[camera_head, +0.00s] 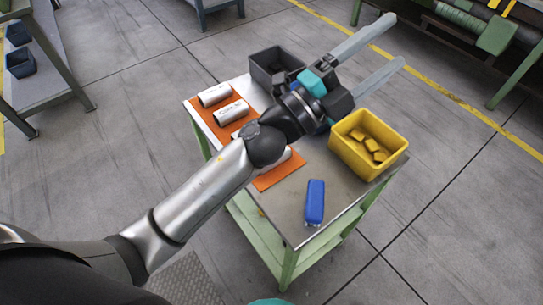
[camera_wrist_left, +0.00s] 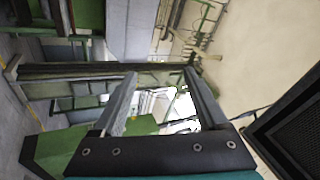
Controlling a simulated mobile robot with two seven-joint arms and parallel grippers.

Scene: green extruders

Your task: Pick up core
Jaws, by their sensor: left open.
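Several white cylindrical cores lie on an orange mat (camera_head: 276,177) on the cart; two show clearly, one near the left corner (camera_head: 214,95) and one beside it (camera_head: 233,111). My left arm crosses over the mat and partly hides other cores. My left gripper (camera_head: 397,40) is open and empty, raised above the cart, its long fingers reaching past the far right side, away from the cores. In the left wrist view the two fingers (camera_wrist_left: 160,76) stand apart, with no core between them. My right gripper is not in view.
A yellow bin (camera_head: 343,150) with yellow blocks stands at the cart's right. A blue object (camera_head: 315,202) lies near the front corner. A dark grey bin (camera_head: 262,73) is at the back. Bare cart top lies between mat and blue object. Green machinery (camera_head: 497,34) stands far right.

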